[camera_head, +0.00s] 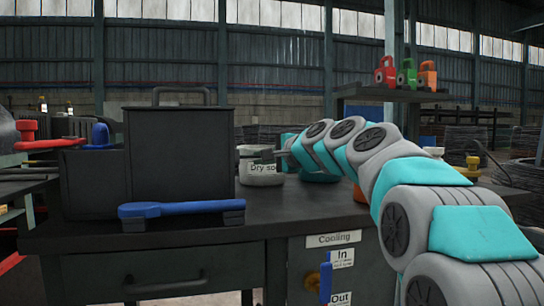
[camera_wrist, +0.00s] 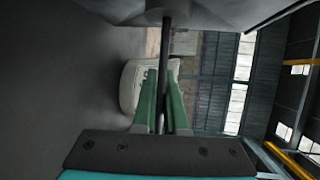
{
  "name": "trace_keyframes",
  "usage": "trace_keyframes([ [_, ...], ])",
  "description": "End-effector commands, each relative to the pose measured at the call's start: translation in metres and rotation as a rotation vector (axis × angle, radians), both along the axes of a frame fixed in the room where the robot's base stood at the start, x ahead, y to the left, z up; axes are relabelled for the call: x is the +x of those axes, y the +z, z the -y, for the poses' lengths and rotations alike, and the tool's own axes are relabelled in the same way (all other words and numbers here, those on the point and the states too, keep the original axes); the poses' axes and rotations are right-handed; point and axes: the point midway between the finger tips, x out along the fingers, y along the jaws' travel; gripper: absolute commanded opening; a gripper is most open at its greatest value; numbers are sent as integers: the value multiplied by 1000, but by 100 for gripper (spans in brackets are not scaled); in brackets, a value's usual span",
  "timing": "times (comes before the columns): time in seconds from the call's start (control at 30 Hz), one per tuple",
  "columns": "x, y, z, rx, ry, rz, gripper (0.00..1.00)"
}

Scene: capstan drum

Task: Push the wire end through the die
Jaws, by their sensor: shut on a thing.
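My gripper (camera_wrist: 162,78) has two green fingers in the wrist view, shut on a thin dark wire (camera_wrist: 165,45). The wire runs lengthwise between the fingers and up to a grey rounded part (camera_wrist: 168,13) at the top edge. That part may be the die or its holder; I cannot tell which. I cannot tell whether the wire end is in it or only against it. In the head view my gripper (camera_head: 268,156) is small, just in front of the white jar's upper part. The wire and the die cannot be made out there.
The white jar (camera_head: 261,173) labelled "Dry so..." stands on the dark bench (camera_head: 290,217). A black box (camera_head: 182,152) with a handle is left of it. A blue-handled tool (camera_head: 172,209) lies in front. Red, green and orange items stand on a shelf (camera_head: 395,94) at right.

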Motion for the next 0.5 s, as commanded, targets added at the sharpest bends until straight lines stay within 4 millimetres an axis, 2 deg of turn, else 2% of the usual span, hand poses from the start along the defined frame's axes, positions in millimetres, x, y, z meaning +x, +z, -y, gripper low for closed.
trace_keyframes([
  [0.33, -2, 2, -2, 0, 2, 2, 0],
  [0.37, -2, 1, -2, 0, 2, 2, 13],
  [0.5, -1, 0, -1, -1, 1, 1, 29],
])
